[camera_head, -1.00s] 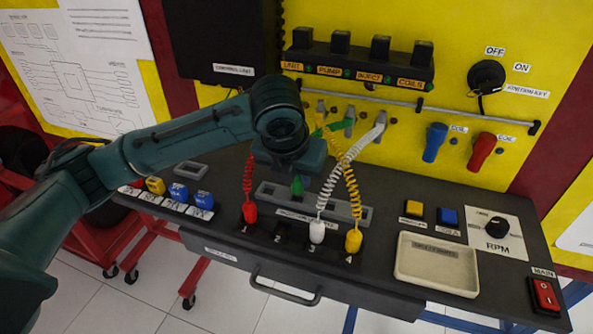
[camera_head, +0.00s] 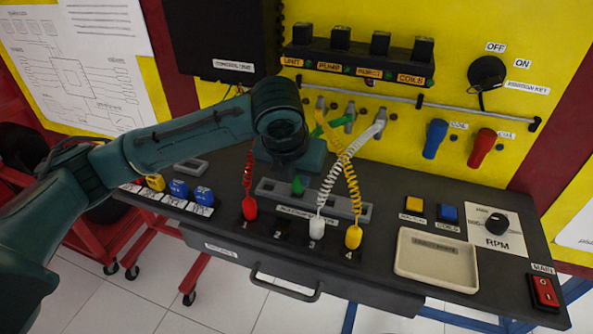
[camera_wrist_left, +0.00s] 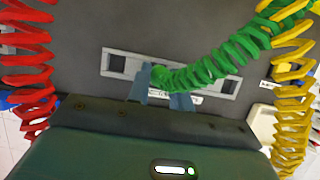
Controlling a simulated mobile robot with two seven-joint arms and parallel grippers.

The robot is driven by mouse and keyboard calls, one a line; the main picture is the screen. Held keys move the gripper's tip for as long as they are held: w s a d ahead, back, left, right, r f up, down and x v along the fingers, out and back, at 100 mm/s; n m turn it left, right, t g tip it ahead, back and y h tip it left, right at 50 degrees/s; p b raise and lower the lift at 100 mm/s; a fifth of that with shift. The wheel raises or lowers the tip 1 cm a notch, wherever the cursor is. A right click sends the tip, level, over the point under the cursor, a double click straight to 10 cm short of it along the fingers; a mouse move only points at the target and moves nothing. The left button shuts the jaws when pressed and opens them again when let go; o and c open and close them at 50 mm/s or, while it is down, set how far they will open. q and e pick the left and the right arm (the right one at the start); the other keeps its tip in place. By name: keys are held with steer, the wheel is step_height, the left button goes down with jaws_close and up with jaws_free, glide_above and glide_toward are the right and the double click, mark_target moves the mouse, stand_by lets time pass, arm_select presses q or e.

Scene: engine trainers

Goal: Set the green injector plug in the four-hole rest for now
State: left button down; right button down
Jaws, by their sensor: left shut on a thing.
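The green injector plug (camera_head: 297,186) is at the middle of the long grey rest (camera_head: 341,205), below my left gripper (camera_head: 296,172). In the left wrist view my left gripper (camera_wrist_left: 161,88) has its two fingers shut on the green plug (camera_wrist_left: 158,75), over the middle of the grey rest (camera_wrist_left: 115,64). I cannot tell whether the plug is down in a hole; the fingers and cord hide the rest's middle. The green coiled cord (camera_wrist_left: 225,55) runs up to the right. My right gripper is not in view.
In front of the rest, a red plug (camera_head: 249,208) stands at 1, a white plug (camera_head: 317,227) at 3 and a yellow plug (camera_head: 353,236) at 4; position 2 is empty. Coiled cords hang close around the gripper. A beige tray (camera_head: 437,279) is at the right.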

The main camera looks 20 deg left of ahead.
arm_select(q)
steer(key=shift+f, duration=0.5)
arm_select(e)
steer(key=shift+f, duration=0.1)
arm_select(q)
steer(key=c, duration=1.5)
jaws_free()
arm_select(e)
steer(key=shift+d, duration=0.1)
